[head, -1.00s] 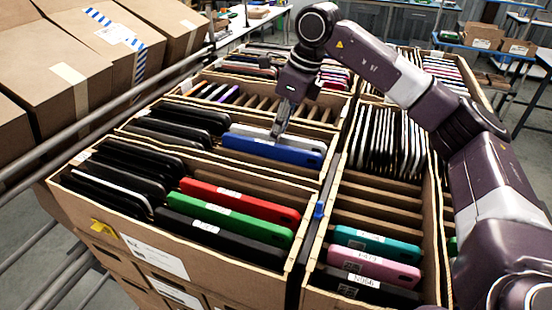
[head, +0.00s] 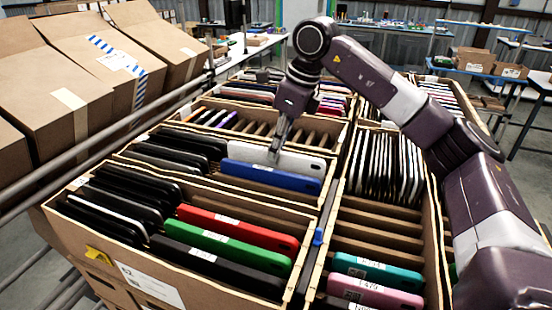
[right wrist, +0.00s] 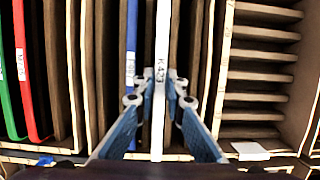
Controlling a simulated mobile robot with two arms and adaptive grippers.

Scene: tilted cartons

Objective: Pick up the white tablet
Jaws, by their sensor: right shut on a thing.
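The white tablet (head: 304,163) stands on edge behind a blue tablet (head: 262,177) in a middle carton compartment, its upper part showing above the blue one. My right gripper (head: 275,153) reaches down from above and is shut on the white tablet's upper edge. In the right wrist view the white tablet (right wrist: 162,40) runs as a thin strip with a label, between the two fingers of the right gripper (right wrist: 158,90). The blue tablet (right wrist: 131,40) is just left of it. The white tablet's lower part is hidden. My left gripper is not in view.
Black tablets (head: 180,150) stand left of the white one in the same compartment. Red (head: 240,226) and green (head: 225,246) tablets are in the front compartment. Several upright tablets (head: 385,165) fill the carton to the right. Cardboard dividers (head: 262,128) lie close behind.

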